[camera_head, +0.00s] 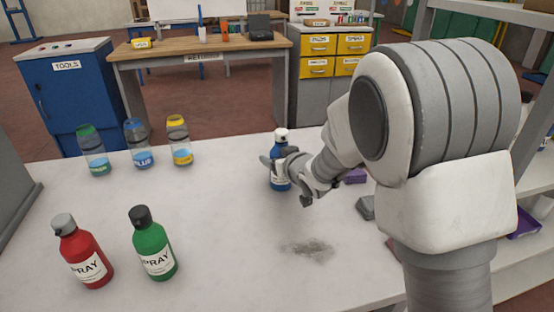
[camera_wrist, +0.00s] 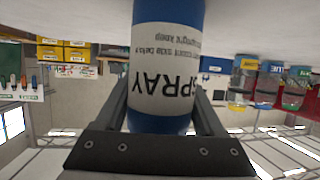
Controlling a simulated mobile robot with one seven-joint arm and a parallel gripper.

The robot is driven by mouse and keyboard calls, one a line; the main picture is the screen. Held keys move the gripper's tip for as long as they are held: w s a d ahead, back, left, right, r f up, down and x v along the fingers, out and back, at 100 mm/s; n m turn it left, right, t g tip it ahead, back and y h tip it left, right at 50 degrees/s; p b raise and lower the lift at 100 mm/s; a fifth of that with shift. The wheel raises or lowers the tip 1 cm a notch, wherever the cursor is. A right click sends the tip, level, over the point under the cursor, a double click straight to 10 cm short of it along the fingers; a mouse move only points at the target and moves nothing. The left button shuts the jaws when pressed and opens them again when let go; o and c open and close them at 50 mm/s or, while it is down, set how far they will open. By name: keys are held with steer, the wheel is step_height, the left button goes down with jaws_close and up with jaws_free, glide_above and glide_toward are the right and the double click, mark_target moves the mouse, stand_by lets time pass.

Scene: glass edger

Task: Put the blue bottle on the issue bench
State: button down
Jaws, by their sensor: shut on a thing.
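A blue spray bottle (camera_head: 281,180) with a white cap is upright over the white table at its far middle. My gripper (camera_head: 287,172) is shut around its body. In the wrist view the bottle (camera_wrist: 165,95) fills the middle, its label upside down between my fingers (camera_wrist: 165,118). Its base is out of that view, so I cannot tell whether it touches the table. A separate clear bottle labelled BLUE (camera_head: 139,148) stands at the far left of the table. I see no readable issue label; a wooden bench (camera_head: 135,50) behind carries a small sign that looks like RETURNS.
Red (camera_head: 82,252) and green (camera_head: 153,245) spray bottles stand at the front left of the white table (camera_head: 220,225). Clear bottles labelled green (camera_head: 92,153) and yellow (camera_head: 180,142) flank the BLUE one. A dark smudge (camera_head: 307,249) marks the clear front middle. A blue tool cabinet (camera_head: 75,100) stands behind.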

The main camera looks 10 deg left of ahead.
steer(key=shift+r, duration=0.15)
jaws_free()
steer(key=shift+f, duration=0.2)
